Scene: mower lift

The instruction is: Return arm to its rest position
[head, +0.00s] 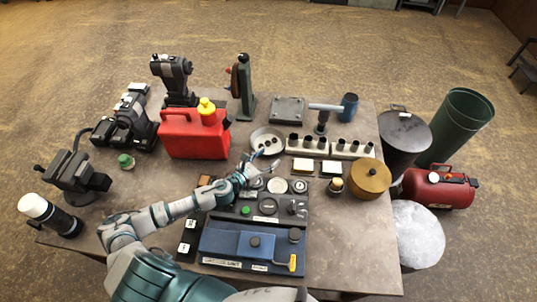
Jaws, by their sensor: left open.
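My left arm reaches in from the lower left of the head view, over the workbench (345,235). My left gripper (262,172) is open, with its fingers spread above the back edge of the blue and dark control unit (225,242). I see nothing held between the fingers. A grey round dish (267,139) lies just beyond the fingertips. My right gripper is not in view.
A red fuel can (190,138) with a yellow cap stands behind my forearm. A vise (75,178) and other machines fill the left side. A brass-coloured pot (370,178) stands at right. The front right of the bench is clear.

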